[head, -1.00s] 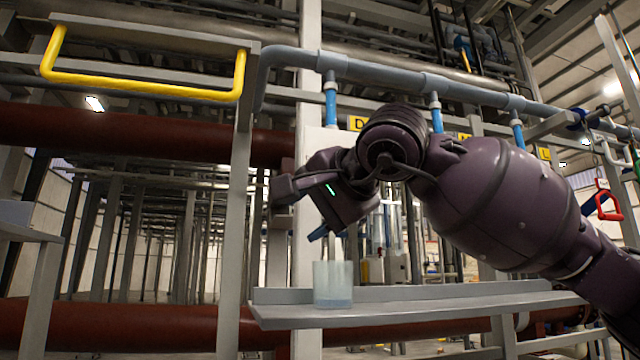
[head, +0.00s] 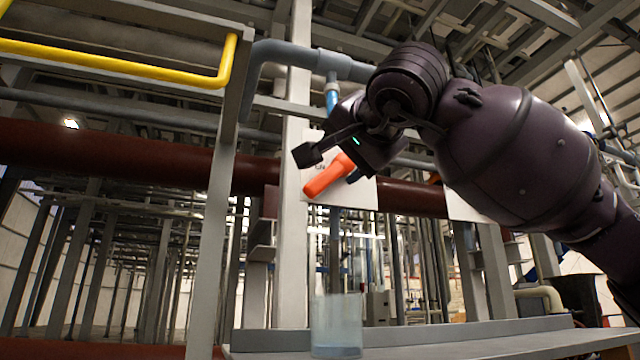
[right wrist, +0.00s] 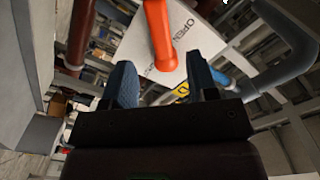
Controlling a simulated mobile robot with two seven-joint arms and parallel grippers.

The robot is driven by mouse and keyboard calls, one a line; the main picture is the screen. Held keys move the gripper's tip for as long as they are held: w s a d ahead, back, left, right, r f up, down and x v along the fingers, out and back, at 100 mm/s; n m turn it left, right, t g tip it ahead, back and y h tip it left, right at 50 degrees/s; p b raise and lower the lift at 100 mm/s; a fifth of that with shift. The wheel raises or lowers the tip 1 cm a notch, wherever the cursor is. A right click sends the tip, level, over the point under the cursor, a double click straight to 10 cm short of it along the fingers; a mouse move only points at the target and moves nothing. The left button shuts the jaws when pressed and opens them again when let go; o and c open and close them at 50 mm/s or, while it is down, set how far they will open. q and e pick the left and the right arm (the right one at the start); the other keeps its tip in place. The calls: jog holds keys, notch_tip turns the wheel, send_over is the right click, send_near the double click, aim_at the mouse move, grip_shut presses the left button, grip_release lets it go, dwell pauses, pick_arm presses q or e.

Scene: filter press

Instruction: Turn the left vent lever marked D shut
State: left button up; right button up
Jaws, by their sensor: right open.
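The orange lever (head: 330,177) slants down to the left in front of a white plate (head: 357,194) in the head view. In the right wrist view the lever (right wrist: 160,32) comes from the top, its rounded end near the gap between my fingertips. The plate there reads OPEN (right wrist: 180,38), and a yellow label marked D (right wrist: 182,91) shows partly between the fingers. My right gripper (head: 332,164) is open, with its fingers (right wrist: 163,80) close to the lever's end. Whether they touch it I cannot tell. The lever's pivot is hidden behind my wrist. My left gripper is not in view.
A clear cup (head: 337,325) with bluish liquid stands on a grey shelf (head: 450,335) below the lever. A blue-grey pipe (head: 290,55) runs above. A grey post (head: 222,190) and a yellow rail (head: 120,65) stand at left.

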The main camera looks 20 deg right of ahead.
aim_at(325, 178)
jog(key=w, duration=0.9)
jog(key=shift+w+a+p, duration=0.1)
jog(key=shift+a+p, duration=0.05)
jog(key=shift+p, duration=0.25)
jog(key=shift+c, duration=0.3)
grip_shut()
